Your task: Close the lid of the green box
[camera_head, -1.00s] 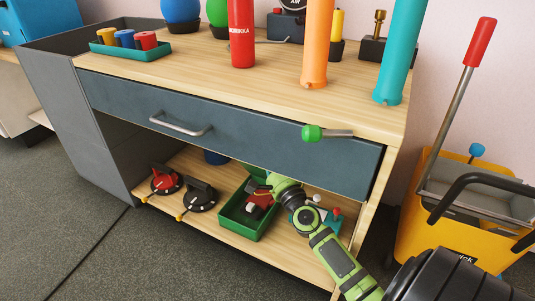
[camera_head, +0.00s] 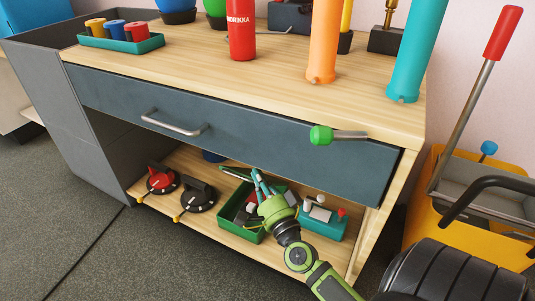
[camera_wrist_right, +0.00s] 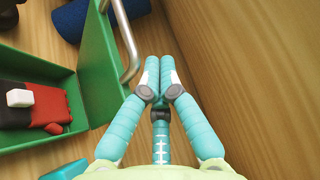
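The green box (camera_head: 228,211) stands on the lower wooden shelf under the drawer, with its lid open. In the right wrist view, the green box (camera_wrist_right: 70,110) holds a black and red object (camera_wrist_right: 38,112). A green panel (camera_wrist_right: 97,65), apparently the lid, stands up beside it with a curved metal handle (camera_wrist_right: 128,45). My right gripper (camera_head: 258,178) is over the back of the box. Its teal fingers (camera_wrist_right: 160,75) have their tips together with nothing visible between them, just right of the panel and handle. Contact with the lid cannot be told. My left gripper is out of view.
Red (camera_head: 161,180) and black (camera_head: 197,196) suction-cup tools lie left of the box. A teal tray (camera_head: 325,227) with small items stands on its right. The closed drawer (camera_head: 230,133) hangs above the shelf. A yellow bucket (camera_head: 421,220) stands at the right.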

